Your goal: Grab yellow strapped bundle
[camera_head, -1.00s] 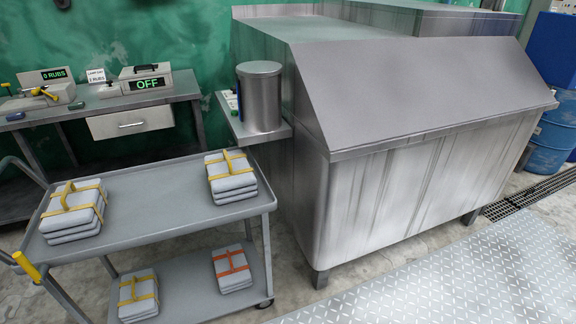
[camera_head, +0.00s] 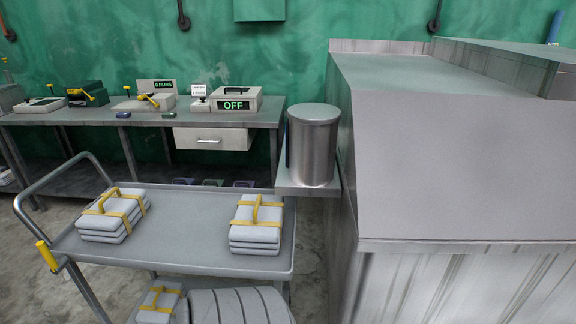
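Two grey stacked bundles with yellow straps and yellow loop handles lie on the top shelf of a grey cart. One yellow strapped bundle (camera_head: 113,215) is at the left end of the shelf. Another yellow strapped bundle (camera_head: 257,224) is at the right end. A third yellow strapped bundle (camera_head: 158,304) shows partly on the lower shelf, cut by the bottom edge of the picture. Neither of my grippers is in view.
The cart (camera_head: 190,226) has a bent tube handle (camera_head: 62,182) at its left; its shelf middle is clear. A metal canister (camera_head: 314,146) stands on a ledge beside the large steel tank (camera_head: 440,170) at right. A workbench (camera_head: 90,116) with devices stands behind.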

